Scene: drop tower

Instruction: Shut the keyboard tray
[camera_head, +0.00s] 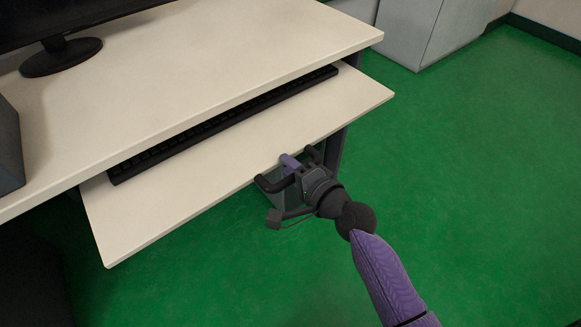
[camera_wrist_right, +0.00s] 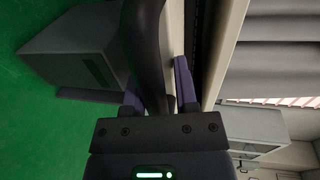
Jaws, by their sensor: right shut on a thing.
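The keyboard tray (camera_head: 330,105) is a cream board pulled out from under the desk, with a black keyboard (camera_head: 225,122) along its back part. A dark handle (camera_head: 268,184) is on the tray's front edge; it also shows as a dark curved bar in the right wrist view (camera_wrist_right: 143,45). My right gripper (camera_head: 292,165) is at that front edge, its purple fingers either side of the handle, shut on it. In the right wrist view, the gripper (camera_wrist_right: 158,88) partly hides where the handle meets the tray. My left gripper is not in view.
The cream desk top (camera_head: 220,50) overhangs the tray's back and carries a monitor (camera_head: 60,55) and a dark box (camera_head: 8,145) at the left. A grey box (camera_wrist_right: 75,45) stands below the desk. Grey cabinets (camera_head: 430,30) stand behind. Green floor (camera_head: 460,170) is clear at the right.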

